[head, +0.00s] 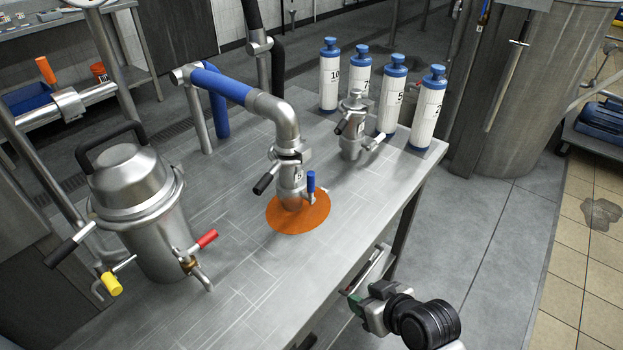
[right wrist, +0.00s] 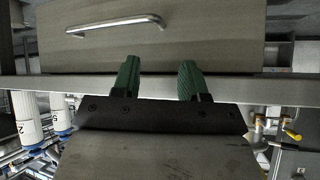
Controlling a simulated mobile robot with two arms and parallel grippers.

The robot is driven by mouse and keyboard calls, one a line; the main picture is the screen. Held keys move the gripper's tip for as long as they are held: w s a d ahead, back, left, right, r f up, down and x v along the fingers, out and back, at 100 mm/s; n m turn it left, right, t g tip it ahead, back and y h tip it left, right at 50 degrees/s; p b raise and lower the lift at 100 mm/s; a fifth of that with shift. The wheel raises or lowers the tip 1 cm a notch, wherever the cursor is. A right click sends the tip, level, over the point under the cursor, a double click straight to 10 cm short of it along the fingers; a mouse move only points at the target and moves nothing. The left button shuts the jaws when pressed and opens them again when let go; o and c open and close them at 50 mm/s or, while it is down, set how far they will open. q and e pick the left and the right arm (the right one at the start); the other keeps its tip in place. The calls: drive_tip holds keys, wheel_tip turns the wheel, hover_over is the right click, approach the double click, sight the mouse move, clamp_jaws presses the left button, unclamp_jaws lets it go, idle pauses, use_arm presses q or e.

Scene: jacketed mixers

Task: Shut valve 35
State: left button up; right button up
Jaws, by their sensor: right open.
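A steel pipe fitting (head: 291,178) with a small number tag stands over an orange disc (head: 318,217) on the steel table. The tag seems to end in 5, but I cannot read it surely. The fitting has a black lever (head: 265,184) at its left and a blue lever (head: 311,183), roughly upright, at its right. My right gripper (head: 352,291) is beyond the table's right edge, apart from the fitting. In the right wrist view its green fingers (right wrist: 158,74) are apart with nothing between them. My left gripper is not in view.
A lidded steel vessel (head: 140,210) with black, yellow and red levers stands at the left of the table. A smaller steel fitting (head: 352,128) and several numbered white bottles (head: 428,110) stand at the back right. The table's front middle (head: 225,285) is clear.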

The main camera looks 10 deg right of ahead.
drive_tip(key=shift+n+t+y, duration=0.6)
drive_tip(key=shift+t+y, duration=0.1)
drive_tip(key=shift+y, duration=0.1)
drive_tip(key=r, duration=0.2)
drive_tip(key=w+a+r, duration=0.1)
drive_tip(key=r, duration=0.1)
drive_tip(key=w+r, duration=0.1)
drive_tip(key=shift+a+r, duration=0.25)
drive_tip(key=shift+r, duration=0.15)
drive_tip(key=n+t+y, duration=0.1)
drive_tip(key=t+y, duration=0.3)
drive_tip(key=t, duration=0.1)
approach(314, 177)
drive_tip(key=x, duration=1)
drive_tip(key=shift+a+r, duration=0.1)
drive_tip(key=shift+w+a, duration=0.2)
drive_tip(key=shift+w, duration=0.2)
clamp_jaws()
